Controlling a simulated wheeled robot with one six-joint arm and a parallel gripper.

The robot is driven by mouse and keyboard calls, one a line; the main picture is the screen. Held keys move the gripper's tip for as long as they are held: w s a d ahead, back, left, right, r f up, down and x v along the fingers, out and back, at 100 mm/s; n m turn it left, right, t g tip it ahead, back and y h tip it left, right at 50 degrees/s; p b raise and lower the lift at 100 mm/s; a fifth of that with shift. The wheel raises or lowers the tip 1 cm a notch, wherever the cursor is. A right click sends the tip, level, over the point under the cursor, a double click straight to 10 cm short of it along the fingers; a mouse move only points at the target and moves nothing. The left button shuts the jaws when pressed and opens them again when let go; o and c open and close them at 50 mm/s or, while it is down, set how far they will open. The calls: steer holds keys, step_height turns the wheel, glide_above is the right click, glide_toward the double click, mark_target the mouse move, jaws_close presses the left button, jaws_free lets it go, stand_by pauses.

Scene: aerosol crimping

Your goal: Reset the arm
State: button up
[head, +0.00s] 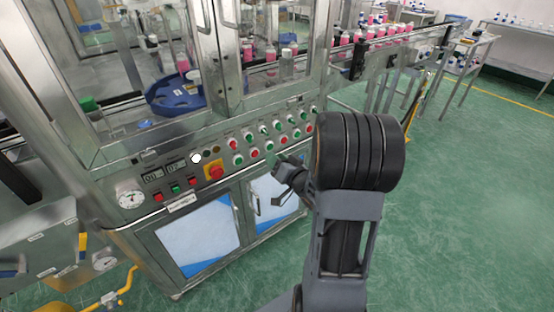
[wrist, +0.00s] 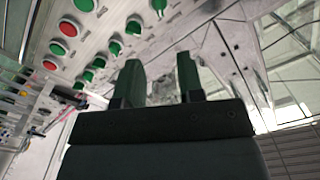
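My arm rises from the bottom of the head view and bends over in front of the crimping machine's control panel (head: 262,140). My gripper (head: 284,160) is near the panel's lower edge, partly hidden behind my own arm. In the wrist view, my gripper (wrist: 161,80) shows two dark green fingers standing apart with a clear gap between them. Nothing is held between them. The panel's red and green buttons (wrist: 100,62) lie beyond and to the left of the fingers. I cannot tell the exact distance from the fingers to the panel.
A red emergency stop on a yellow plate (head: 214,170) and a pressure gauge (head: 131,197) are on the panel's left. Cabinet doors (head: 199,236) are below. A conveyor with pink bottles (head: 392,32) runs to the back right. Green floor (head: 470,200) is clear on the right.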

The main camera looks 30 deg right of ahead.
steer(key=s+d+f+g+h+p, duration=0.2)
steer(key=s+d+f+g+h, duration=0.35)
steer(key=g, duration=0.55)
steer(key=s+a+r+n+g+y+p, duration=0.1)
steer(key=s+a+r+p, duration=0.4)
steer(key=a+r, duration=0.5)
steer(key=s+a+r+n+g+y+p, duration=0.2)
steer(key=s+a+r+n+p, duration=0.2)
steer(key=a+r, duration=0.5)
steer(key=shift+s+a+r+p, duration=0.4)
steer(key=shift+s+r+p, duration=0.15)
steer(key=shift+s, duration=0.55)
